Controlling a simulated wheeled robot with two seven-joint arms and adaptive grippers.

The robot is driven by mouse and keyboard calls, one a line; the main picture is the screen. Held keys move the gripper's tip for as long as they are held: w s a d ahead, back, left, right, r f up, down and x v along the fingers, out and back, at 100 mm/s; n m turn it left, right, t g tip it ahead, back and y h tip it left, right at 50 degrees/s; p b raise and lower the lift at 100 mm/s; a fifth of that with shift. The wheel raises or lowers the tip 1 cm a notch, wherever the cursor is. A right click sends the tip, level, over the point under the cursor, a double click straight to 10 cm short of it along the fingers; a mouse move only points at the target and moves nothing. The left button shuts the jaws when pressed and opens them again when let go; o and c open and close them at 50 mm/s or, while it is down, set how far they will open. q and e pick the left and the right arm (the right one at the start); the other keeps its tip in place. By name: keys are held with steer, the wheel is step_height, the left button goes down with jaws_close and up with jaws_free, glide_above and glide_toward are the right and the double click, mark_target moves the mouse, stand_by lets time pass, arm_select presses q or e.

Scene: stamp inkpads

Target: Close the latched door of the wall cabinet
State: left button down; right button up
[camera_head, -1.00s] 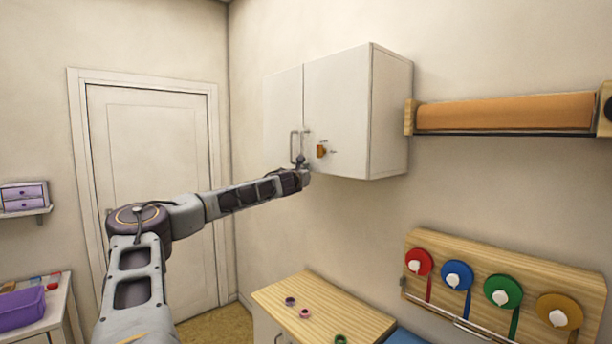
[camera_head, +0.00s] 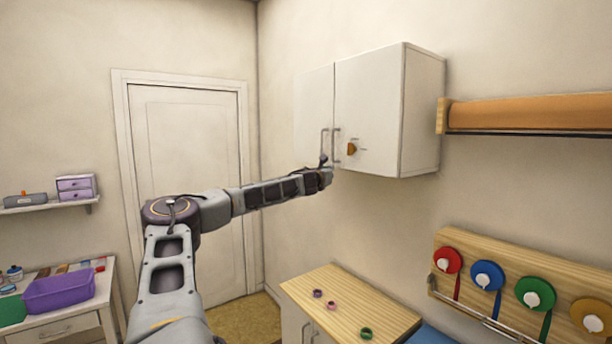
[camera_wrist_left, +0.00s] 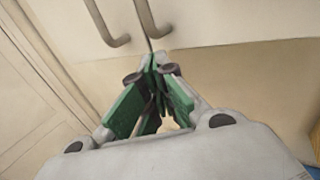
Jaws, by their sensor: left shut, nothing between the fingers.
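The white wall cabinet (camera_head: 421,105) hangs on the wall, with two doors side by side. The right door (camera_head: 369,95) and the left door (camera_head: 314,100) both look flush with the front. My left gripper (camera_head: 324,162) is at the lower edge near the seam. In the left wrist view its green-padded fingers (camera_wrist_left: 155,65) are together and empty, just below the handles (camera_wrist_left: 148,20). Whether they touch the door is unclear. My right gripper is out of view.
A wooden-topped low cabinet (camera_head: 345,305) with several small rings stands below. A room door (camera_head: 190,130) is behind my left arm.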

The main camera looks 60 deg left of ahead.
arm_select(q)
steer(key=shift+s+d+r+b, duration=0.1)
steer(key=shift+s+d+b, duration=0.05)
steer(key=shift+s+b, duration=0.3)
steer(key=shift+s, duration=0.1)
steer(key=s+d+b, duration=0.1)
steer(key=s+b, duration=0.3)
steer(key=s, duration=0.5)
stand_by(0.4)
steer(key=shift+w+d, duration=0.1)
steer(key=shift+w, duration=0.05)
stand_by(0.4)
